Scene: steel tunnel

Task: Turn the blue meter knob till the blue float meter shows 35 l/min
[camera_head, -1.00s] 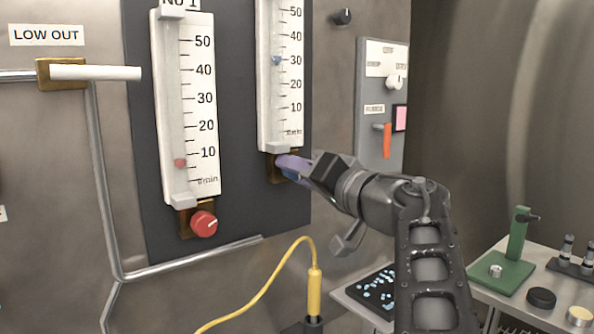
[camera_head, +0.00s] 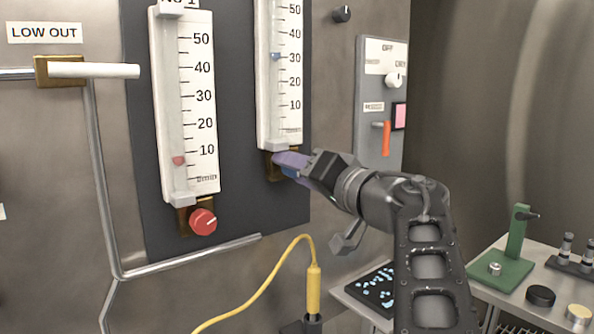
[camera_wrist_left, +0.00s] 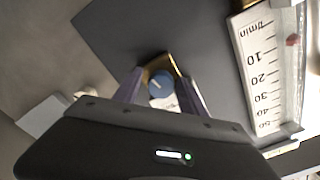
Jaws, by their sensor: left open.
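The blue float meter is a white upright scale (camera_head: 268,110) on the dark panel; its blue float (camera_head: 275,56) sits at about the 30 mark. The fingers hide most of the knob in the head view. My right gripper is not in view.
A second meter (camera_head: 207,165) with a red float just under 10 and a red knob (camera_head: 203,222) is at the left. A switch box (camera_head: 372,150) with an orange lever (camera_head: 386,138) is at the right. A yellow cable (camera_head: 265,283) and a bench (camera_head: 505,303) are below.

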